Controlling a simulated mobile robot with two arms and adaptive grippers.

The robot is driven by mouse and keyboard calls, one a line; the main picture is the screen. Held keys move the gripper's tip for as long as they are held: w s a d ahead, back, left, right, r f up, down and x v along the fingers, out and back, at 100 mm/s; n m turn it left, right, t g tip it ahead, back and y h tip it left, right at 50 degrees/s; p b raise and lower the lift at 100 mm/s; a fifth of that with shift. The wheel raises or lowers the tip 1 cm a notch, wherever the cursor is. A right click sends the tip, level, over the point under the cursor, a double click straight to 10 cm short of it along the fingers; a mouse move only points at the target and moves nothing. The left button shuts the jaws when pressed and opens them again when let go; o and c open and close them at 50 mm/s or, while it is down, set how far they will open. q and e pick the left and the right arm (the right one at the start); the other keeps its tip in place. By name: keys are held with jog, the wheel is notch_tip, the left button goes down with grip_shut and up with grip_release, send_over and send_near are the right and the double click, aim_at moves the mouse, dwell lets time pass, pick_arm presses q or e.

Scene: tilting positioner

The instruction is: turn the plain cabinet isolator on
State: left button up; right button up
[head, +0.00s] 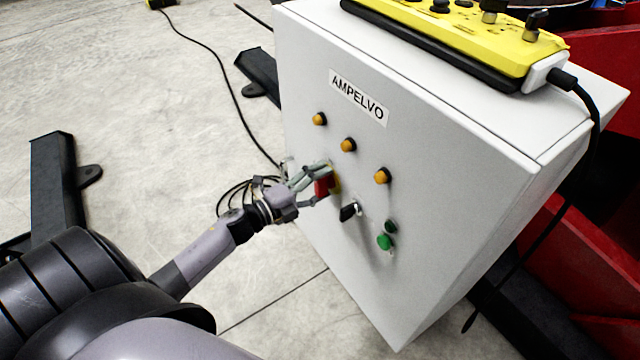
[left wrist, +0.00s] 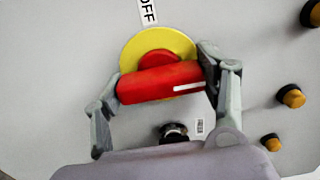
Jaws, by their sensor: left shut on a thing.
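The isolator has a red bar handle (head: 323,187) on a yellow round plate (left wrist: 133,52), set in the front of a plain light-grey cabinet (head: 440,190). An "OFF" label (left wrist: 148,11) sits at the plate's upper edge in the left wrist view. There the red handle (left wrist: 150,84) lies crosswise, slightly tilted, with its white mark toward the right end, not at OFF. My left gripper (head: 314,184) is shut on the handle, one finger at each end, as the left wrist view (left wrist: 161,82) shows. My right gripper is not in view.
The cabinet bears an AMPELVO label (head: 358,97), three amber lamps (head: 348,145), a black selector switch (head: 348,212) and a green button (head: 385,241). A yellow control pendant (head: 460,35) with a cable lies on top. Open floor is at left.

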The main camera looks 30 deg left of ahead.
pick_arm(q)
jog(key=shift+m, duration=0.3)
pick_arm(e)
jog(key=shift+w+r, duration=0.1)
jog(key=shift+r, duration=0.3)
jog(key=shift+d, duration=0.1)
pick_arm(q)
jog(key=o, duration=1.2)
jog(key=shift+c, duration=0.2)
jog(key=shift+s, duration=0.1)
jog(key=v, duration=1.1)
jog(key=shift+s+a, duration=0.15)
jog(key=shift+s, duration=0.2)
jog(key=shift+f, duration=0.1)
